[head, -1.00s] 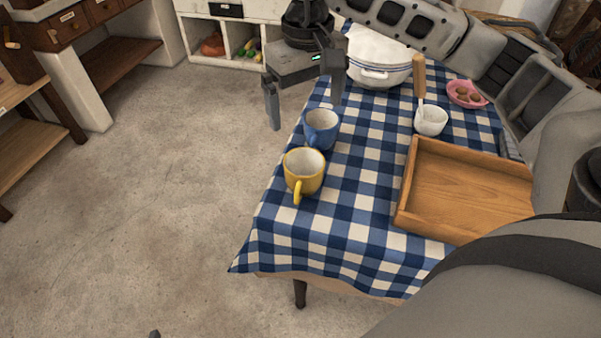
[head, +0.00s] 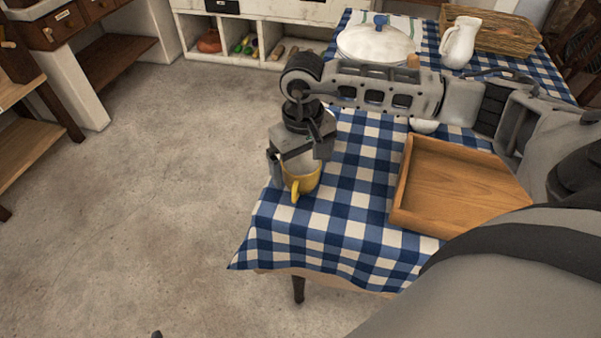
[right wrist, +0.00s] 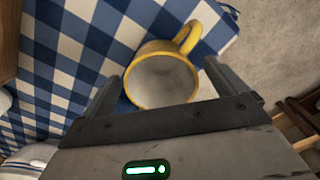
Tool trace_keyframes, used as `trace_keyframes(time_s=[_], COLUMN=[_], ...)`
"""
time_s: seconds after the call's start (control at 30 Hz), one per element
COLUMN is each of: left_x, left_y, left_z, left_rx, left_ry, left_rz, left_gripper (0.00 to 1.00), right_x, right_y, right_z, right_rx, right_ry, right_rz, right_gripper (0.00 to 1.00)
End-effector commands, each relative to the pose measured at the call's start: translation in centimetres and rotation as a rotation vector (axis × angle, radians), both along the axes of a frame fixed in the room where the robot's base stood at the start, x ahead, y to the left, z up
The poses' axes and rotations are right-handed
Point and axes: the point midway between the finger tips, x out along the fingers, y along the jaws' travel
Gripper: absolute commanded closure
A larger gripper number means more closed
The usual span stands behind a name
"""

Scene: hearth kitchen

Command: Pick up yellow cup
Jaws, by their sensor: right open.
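The yellow cup (head: 304,183) stands upright near the left edge of the checked table, its handle toward the front. My right gripper (head: 298,168) is open right over it and partly covers it. In the right wrist view the cup (right wrist: 165,80) lies between the two spread fingers of the gripper (right wrist: 162,74), with its white inside facing the camera and its handle pointing away. Whether either finger touches the cup, I cannot tell. My left gripper is not in view.
A wooden tray (head: 455,187) lies right of the cup on the blue-checked tablecloth (head: 330,235). A white lidded pot (head: 375,45), a white jug (head: 459,42) and a wicker basket (head: 500,32) stand at the back. The blue cup is hidden behind my right arm.

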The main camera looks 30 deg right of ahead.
Motion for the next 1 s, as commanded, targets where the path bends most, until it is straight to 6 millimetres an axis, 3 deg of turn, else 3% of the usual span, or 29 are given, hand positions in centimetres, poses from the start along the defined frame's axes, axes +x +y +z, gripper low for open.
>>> trace_keyframes(time_s=[0.2,0.27,0.4,0.77,1.0], left_x=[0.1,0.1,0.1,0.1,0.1], left_y=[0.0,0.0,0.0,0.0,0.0], left_z=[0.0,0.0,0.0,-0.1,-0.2], left_rx=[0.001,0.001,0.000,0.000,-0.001], left_ry=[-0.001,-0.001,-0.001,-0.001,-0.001], left_rz=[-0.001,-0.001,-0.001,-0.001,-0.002], left_gripper=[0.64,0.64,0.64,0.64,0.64], right_x=[0.0,0.0,0.0,0.1,0.2], right_y=[0.0,0.0,0.0,0.0,0.0], right_z=[-0.1,-0.1,-0.1,0.3,2.9], right_rx=[0.000,0.000,0.000,0.001,0.001], right_ry=[-0.001,-0.001,-0.001,-0.003,-0.007], right_rz=[0.000,0.000,0.000,0.000,0.002], right_gripper=[0.03,0.17,0.56,0.56,0.56])
